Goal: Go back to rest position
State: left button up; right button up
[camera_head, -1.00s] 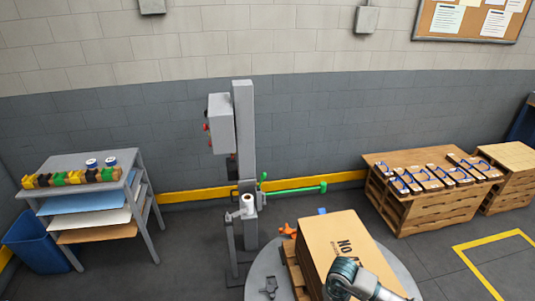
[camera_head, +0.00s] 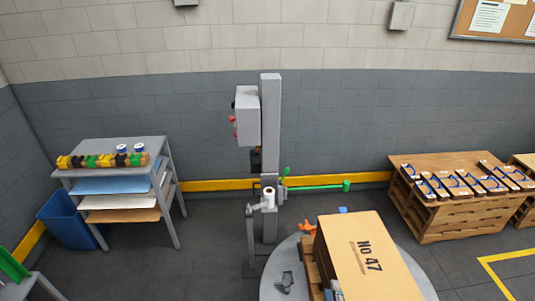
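A small grey-blue part of my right gripper (camera_head: 334,290) shows at the bottom edge, in front of the left side of the cardboard box. Its fingers cannot be made out, so I cannot tell whether it is open or shut. The large cardboard box (camera_head: 368,250), marked "No 47", lies on a wooden pallet (camera_head: 313,262) on a round grey turntable (camera_head: 415,270). My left gripper is not in view.
A wrapping machine's grey column (camera_head: 270,130) stands behind the turntable, with a green bar (camera_head: 318,188) beside it. A shelf table (camera_head: 110,150) and blue bin (camera_head: 68,220) are at left. A pallet stack (camera_head: 455,215) is at right.

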jog(key=s+d+f+m+g, duration=0.2)
jog(key=s+f+m+g, duration=1.1)
jog(key=s+f, duration=0.75)
notch_tip(320, 180, down, 21)
jog(key=s+g, duration=0.1)
jog(key=s, duration=0.2)
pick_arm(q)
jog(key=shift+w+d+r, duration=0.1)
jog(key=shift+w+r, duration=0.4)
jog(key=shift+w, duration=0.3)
pick_arm(e)
jog(key=s+d+f+n+g, duration=0.1)
jog(key=s+f, duration=1)
jog(key=f, duration=0.3)
jog(key=shift+s+d+f, duration=0.35)
jog(key=shift+s, duration=0.05)
